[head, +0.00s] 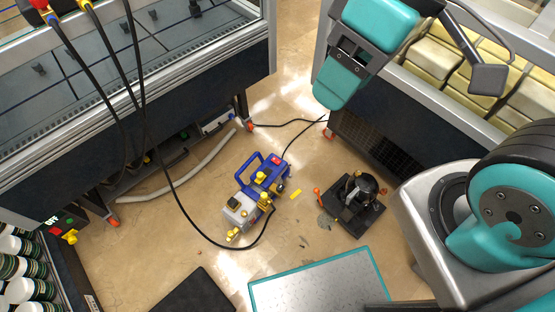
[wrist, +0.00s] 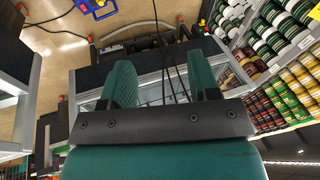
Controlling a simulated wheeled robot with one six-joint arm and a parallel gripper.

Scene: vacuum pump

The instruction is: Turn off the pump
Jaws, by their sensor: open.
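The pump (head: 240,208) stands on the floor in the middle of the head view. It has a grey body, a blue handle frame, yellow knobs and a small red part on top. A dark control panel (head: 66,220) with an "OFF" label, green and red buttons and a yellow part is at the left edge. My gripper (wrist: 162,78) is open and empty, with two teal fingers apart in the wrist view. In the head view its teal end (head: 340,84) hangs at the top right, well away from the pump and the panel.
A dark machine (head: 352,202) stands right of the pump. A teal-edged platform (head: 320,285) lies in front. Black cables and a grey hose (head: 185,175) cross the floor on the left. Benches flank both sides. Shelves of cans (wrist: 275,95) fill the wrist view's right.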

